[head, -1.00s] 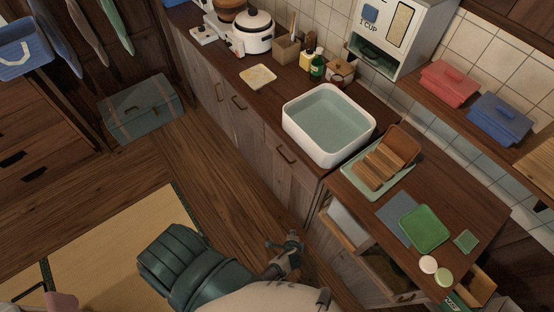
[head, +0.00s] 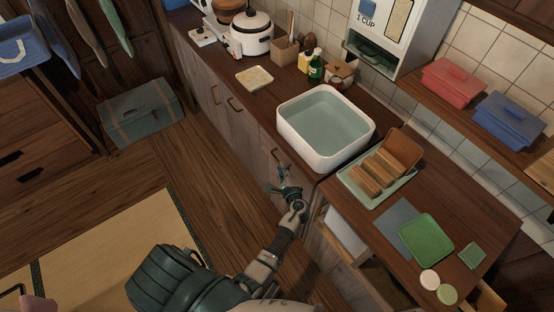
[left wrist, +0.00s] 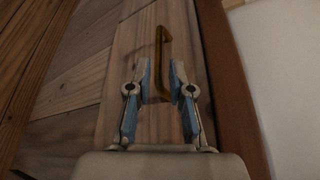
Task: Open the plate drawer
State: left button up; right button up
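A wooden front (head: 262,150) below the sink carries a brass bar handle (left wrist: 162,50); I cannot tell for sure that this is the plate drawer. The front is shut against the counter. My left gripper (head: 280,177) is right at this handle, and its fingers partly hide the handle in the head view. In the left wrist view my left gripper (left wrist: 160,75) is open, one blue-grey finger on each side of the handle's near part. A gap shows between fingers and bar. My right gripper is not in view.
A white sink (head: 325,128) stands on the counter above. To the right, an open drawer (head: 345,235) sticks out below the counter. A rack of brown slabs (head: 380,172) and a green board (head: 426,238) lie on the counter. The wooden floor (head: 205,160) at left is clear.

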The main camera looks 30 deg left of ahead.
aim_at(277, 159)
pick_arm(q)
jog(key=x, duration=0.3)
jog(key=shift+w+d, duration=0.15)
jog(key=shift+w, duration=0.1)
jog(key=a, duration=0.1)
jog(key=w+a, duration=0.1)
jog(key=a+f, duration=0.1)
jog(key=shift+w+a+b, duration=0.2)
jog(key=shift+w+b, duration=0.05)
jog(key=shift+b, duration=0.1)
jog(key=shift+a+f, duration=0.15)
jog(key=shift+a, duration=0.25)
jog(key=shift+d+r, duration=0.2)
jog(key=shift+d, duration=0.5)
grip_shut()
jog(key=shift+w+d, duration=0.1)
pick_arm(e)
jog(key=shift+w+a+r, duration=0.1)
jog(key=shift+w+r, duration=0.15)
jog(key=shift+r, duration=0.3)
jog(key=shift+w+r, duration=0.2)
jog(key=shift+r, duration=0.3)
